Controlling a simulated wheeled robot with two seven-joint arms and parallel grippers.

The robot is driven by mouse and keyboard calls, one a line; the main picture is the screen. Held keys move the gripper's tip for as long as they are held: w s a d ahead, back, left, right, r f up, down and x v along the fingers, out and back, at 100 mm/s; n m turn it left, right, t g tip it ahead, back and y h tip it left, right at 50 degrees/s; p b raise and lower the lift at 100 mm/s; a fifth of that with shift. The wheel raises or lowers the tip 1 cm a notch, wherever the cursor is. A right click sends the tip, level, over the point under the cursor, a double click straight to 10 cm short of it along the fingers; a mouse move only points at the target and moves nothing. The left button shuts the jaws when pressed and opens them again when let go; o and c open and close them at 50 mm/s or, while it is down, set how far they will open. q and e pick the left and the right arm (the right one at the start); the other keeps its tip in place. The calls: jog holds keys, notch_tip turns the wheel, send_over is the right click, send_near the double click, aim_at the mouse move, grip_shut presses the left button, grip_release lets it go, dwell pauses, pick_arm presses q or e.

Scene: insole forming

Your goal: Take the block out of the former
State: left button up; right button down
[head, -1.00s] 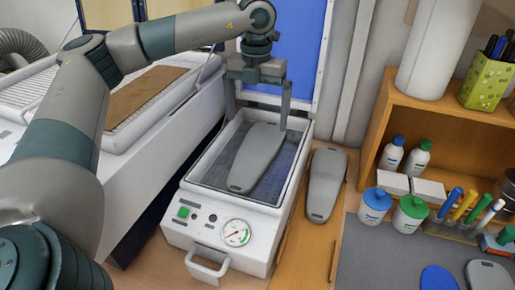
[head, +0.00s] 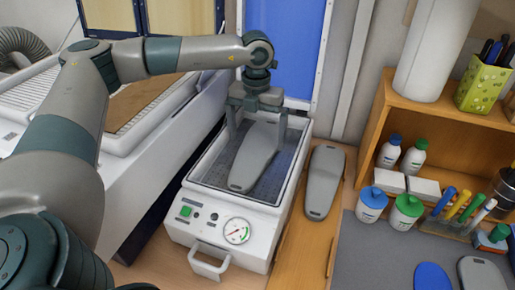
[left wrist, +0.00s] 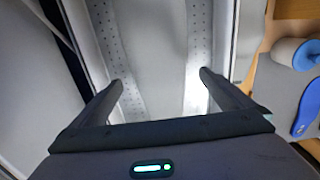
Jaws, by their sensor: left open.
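A grey sole-shaped block (head: 254,158) lies in the recessed bed of the former (head: 221,231), a white box with a gauge and a front handle. It also shows in the left wrist view (left wrist: 160,50). My left gripper (head: 254,143) is open, pointing down over the far part of the block. Its two fingers stand one on each side of the block, with gaps in the left wrist view (left wrist: 161,78). I cannot tell how far down the fingertips reach. A second grey block (head: 325,180) lies outside the former, to its right. My right gripper is not in view.
The former's blue lid (head: 278,50) stands open behind the bed. A wooden shelf (head: 455,108) with bottles and small white boxes is at the right. A grey mat (head: 380,255) holds a blue insole (head: 434,277). A white machine lies to the left.

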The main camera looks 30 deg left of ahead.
aim_at(256, 149)
pick_arm(q)
notch_tip(256, 149, down, 3)
jog(key=shift+r+p, duration=0.1)
jog(key=shift+p, duration=0.6)
jog(key=shift+f, duration=0.4)
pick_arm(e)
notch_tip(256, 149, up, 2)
pick_arm(q)
jog(key=shift+c, duration=0.3)
jog(key=c, duration=1.4)
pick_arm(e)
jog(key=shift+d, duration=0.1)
pick_arm(q)
jog(key=shift+r, duration=0.2)
jog(key=shift+r+b, duration=0.35)
jog(key=shift+r, duration=0.2)
jog(key=shift+r+b, duration=2.25)
jog(key=shift+r, duration=6.05)
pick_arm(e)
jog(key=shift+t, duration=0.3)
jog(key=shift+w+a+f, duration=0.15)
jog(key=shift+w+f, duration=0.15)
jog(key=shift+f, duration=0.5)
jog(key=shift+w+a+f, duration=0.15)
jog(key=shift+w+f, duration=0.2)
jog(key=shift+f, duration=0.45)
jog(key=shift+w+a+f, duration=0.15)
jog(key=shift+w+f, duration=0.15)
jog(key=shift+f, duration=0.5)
